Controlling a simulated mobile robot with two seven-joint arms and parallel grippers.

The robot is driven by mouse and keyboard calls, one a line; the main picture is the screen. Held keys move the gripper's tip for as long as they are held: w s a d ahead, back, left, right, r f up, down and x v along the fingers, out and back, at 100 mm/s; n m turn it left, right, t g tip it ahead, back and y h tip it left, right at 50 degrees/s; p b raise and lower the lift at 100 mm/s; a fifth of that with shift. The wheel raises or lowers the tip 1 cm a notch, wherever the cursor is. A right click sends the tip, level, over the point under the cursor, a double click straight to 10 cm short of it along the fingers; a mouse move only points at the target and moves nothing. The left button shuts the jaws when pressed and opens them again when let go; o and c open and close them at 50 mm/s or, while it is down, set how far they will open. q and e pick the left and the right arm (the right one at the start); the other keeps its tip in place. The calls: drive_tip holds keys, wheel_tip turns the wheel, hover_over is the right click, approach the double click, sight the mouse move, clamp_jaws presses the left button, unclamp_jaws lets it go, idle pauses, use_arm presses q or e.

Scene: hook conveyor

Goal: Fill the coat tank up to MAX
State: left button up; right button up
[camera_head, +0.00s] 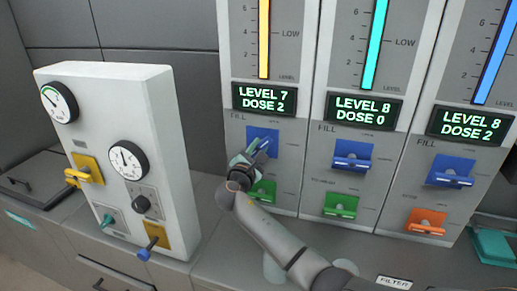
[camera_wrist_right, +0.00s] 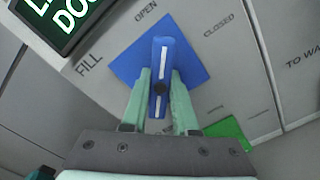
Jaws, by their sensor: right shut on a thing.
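The left tank panel (camera_head: 295,160) has a yellow level column (camera_head: 264,40) and a display (camera_head: 264,99) reading LEVEL 7, DOSE 2. Under it is a blue FILL valve (camera_head: 262,134). My right gripper (camera_head: 259,149) is shut on the blue lever (camera_wrist_right: 161,55) of that valve; its pale green fingers (camera_wrist_right: 160,90) are on both sides of it in the wrist view. The lever stands diagonal on its plate, its upper end between the OPEN and CLOSED marks. No tank name is readable, so I cannot tell which tank is coat. My left gripper is not in view.
The middle tank display (camera_head: 362,108) reads LEVEL 8, DOSE 0; the right display (camera_head: 470,124) reads LEVEL 8, DOSE 2. Their blue levers (camera_head: 352,160) lie level. Green valves (camera_head: 340,204) and an orange valve (camera_head: 426,220) sit below. A white gauge box (camera_head: 165,185) stands left.

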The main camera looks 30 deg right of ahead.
clamp_jaws()
drive_tip(key=m+b, duration=0.4)
drive_tip(key=shift+f, duration=0.2)
drive_tip(key=m+b, duration=0.3)
drive_tip(key=shift+m, duration=0.3)
drive_tip(key=shift+r+m+b, duration=0.15)
drive_tip(key=shift+m+b, duration=0.2)
drive_tip(key=shift+m, duration=0.25)
drive_tip(key=o, duration=0.7)
unclamp_jaws()
drive_tip(key=shift+r, duration=0.1)
drive_tip(key=shift+c, duration=0.2)
